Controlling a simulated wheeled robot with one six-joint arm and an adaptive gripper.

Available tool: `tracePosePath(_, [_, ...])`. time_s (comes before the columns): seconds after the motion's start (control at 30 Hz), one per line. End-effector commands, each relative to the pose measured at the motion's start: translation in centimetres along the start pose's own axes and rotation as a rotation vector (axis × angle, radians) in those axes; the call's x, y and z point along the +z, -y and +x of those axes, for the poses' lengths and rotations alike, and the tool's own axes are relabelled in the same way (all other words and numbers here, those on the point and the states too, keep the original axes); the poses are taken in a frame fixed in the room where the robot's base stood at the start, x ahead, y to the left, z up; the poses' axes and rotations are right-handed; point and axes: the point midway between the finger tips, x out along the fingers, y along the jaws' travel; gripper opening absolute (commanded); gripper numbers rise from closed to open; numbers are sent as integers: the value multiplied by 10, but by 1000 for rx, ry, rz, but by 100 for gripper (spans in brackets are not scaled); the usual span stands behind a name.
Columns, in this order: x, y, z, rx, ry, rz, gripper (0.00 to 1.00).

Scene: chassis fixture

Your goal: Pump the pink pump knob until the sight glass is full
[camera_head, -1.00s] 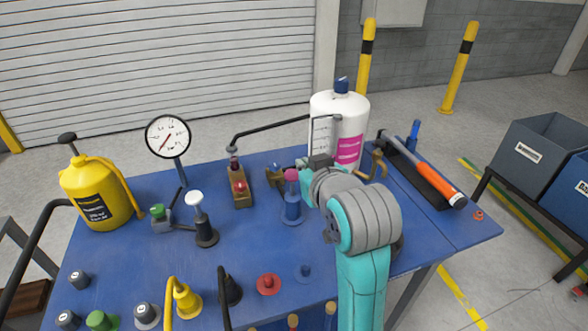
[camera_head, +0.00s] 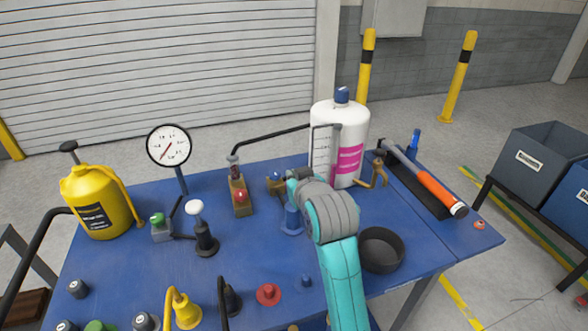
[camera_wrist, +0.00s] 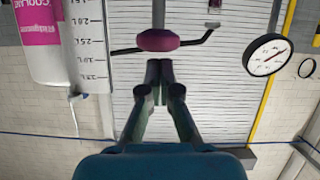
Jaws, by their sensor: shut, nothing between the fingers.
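The blue pump body (camera_head: 292,220) stands on the table right of centre. Its pink knob is hidden behind my arm in the head view. The pink knob (camera_wrist: 158,40) shows in the wrist view, just beyond my fingertips; I cannot tell whether they touch it. My gripper (camera_wrist: 158,68) is shut and empty. A pale graduated panel (camera_head: 322,153) stands in front of the white bottle (camera_head: 351,122), and it also shows in the wrist view (camera_wrist: 86,45). I cannot be sure this is the sight glass, and its fill level is unclear.
A pressure gauge (camera_head: 169,145), a white-knobbed pump (camera_head: 204,235) and a block with a red button (camera_head: 240,197) stand to the left. A black pipe (camera_head: 272,138) runs toward the panel.

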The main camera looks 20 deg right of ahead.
Motion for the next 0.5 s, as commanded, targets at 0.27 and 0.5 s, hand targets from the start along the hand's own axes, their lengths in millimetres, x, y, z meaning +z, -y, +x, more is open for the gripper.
tracePosePath(0.27, [6,0,1,0,0,0,0])
tracePosePath(0.5, [10,0,3,0,2,0,0])
